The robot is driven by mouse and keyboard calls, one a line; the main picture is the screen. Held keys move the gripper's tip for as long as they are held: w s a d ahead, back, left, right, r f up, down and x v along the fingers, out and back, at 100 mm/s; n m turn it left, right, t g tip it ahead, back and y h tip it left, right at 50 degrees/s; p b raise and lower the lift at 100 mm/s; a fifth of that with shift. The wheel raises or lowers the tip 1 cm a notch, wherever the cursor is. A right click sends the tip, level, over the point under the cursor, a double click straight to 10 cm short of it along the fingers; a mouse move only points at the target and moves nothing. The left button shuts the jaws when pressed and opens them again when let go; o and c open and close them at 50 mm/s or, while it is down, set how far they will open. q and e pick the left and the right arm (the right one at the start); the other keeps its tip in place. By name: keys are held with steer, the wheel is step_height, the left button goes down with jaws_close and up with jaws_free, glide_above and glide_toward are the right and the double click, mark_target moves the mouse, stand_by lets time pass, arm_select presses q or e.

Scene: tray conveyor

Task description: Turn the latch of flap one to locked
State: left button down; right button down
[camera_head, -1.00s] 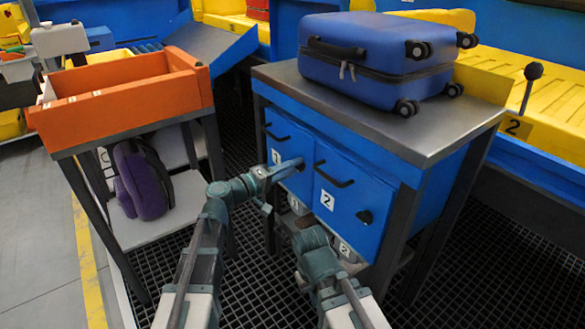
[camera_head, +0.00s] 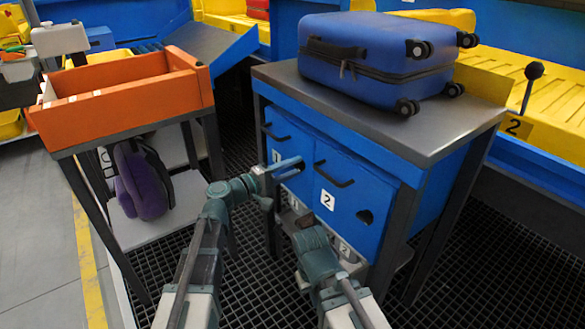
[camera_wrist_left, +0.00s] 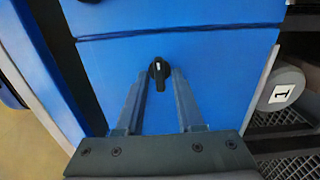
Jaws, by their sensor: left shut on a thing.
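Flap one (camera_head: 282,132) is the left blue door of the cabinet, with a "1" label and a black bar handle. Its latch (camera_wrist_left: 159,72) is a small black knob with a white mark, its long part pointing toward my gripper in the left wrist view. My left gripper (camera_head: 300,165) reaches the lower part of flap one. In the left wrist view my left gripper (camera_wrist_left: 164,73) has its two fingers on either side of the latch, shut on it. The latch is mostly hidden by the fingers in the head view.
Flap two (camera_head: 338,190), with its own handle and dark latch, is right of flap one. A blue suitcase (camera_head: 375,60) lies on the cabinet top (camera_head: 440,125). An orange tray (camera_head: 130,105) stands on a table at left. A grey cylinder (camera_wrist_left: 281,88) labelled "1" is beside the door.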

arm_select(q)
steer(key=c, duration=0.9)
jaws_free()
steer(key=v, duration=1.3)
steer(key=shift+s+a, duration=0.25)
steer(key=shift+a, duration=0.1)
steer(key=s+d+f+m+g+y+p, duration=0.4)
steer(key=s+d+f+m+g+y, duration=0.25)
steer(key=s+d+f+g, duration=0.4)
steer(key=s+a+f+m+y+p, duration=0.3)
steer(key=s+a+f+m+y, duration=0.15)
steer(key=s+y, duration=0.5)
steer(key=r+p, duration=2.5)
steer(key=w+r+p, duration=0.1)
steer(key=r+p, duration=1.1)
steer(key=shift+a+r, duration=0.3)
